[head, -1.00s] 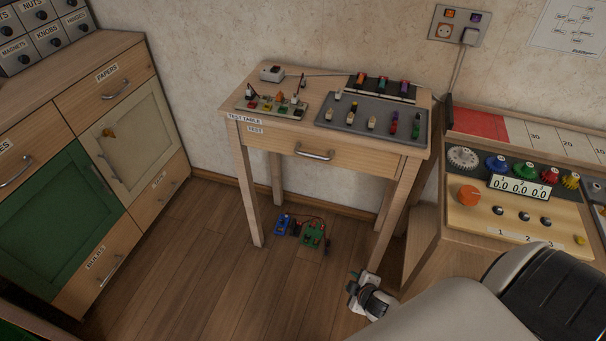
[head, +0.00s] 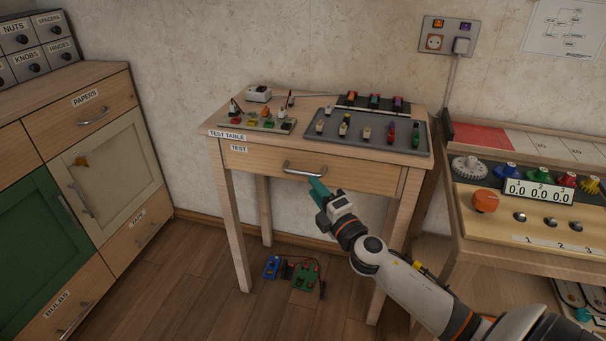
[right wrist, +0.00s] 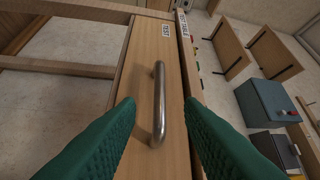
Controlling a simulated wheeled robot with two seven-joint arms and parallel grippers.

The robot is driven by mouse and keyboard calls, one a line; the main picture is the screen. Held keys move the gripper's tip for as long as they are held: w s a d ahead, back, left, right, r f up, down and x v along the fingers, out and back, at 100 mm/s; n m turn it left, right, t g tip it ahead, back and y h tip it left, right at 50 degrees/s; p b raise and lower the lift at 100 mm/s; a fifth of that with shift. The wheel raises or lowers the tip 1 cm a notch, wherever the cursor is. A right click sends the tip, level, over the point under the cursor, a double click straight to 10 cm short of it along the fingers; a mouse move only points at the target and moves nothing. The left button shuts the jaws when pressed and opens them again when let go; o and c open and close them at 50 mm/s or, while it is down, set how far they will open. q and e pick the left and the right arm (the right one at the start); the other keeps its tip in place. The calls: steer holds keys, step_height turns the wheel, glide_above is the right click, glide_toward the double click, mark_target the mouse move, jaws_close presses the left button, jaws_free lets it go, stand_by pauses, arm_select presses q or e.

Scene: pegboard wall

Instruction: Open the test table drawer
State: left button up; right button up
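The test table (head: 215,131) stands against the wall, with its shut drawer (head: 255,168) labelled TEST under the top. A metal bar handle (head: 303,170) is on the drawer front. My right gripper (head: 318,188) is just below and in front of the handle in the head view. In the right wrist view the handle (right wrist: 159,103) lies between the two green fingers of the open gripper (right wrist: 157,125), with gaps on both sides. The fingers do not appear to touch it. My left gripper is not in view.
A tray of small parts (head: 375,150) and a small board (head: 250,124) sit on the table top. A cabinet (head: 120,115) stands at left and a control panel bench (head: 500,225) at right. Blue and green gadgets (head: 306,278) lie on the floor beneath.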

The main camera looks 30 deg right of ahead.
mark_target(303, 171)
steer(key=w, duration=0.4)
steer(key=w+r, duration=0.1)
steer(key=w, duration=0.2)
steer(key=shift+d, duration=0.3)
steer(key=shift+f, duration=0.1)
jaws_close()
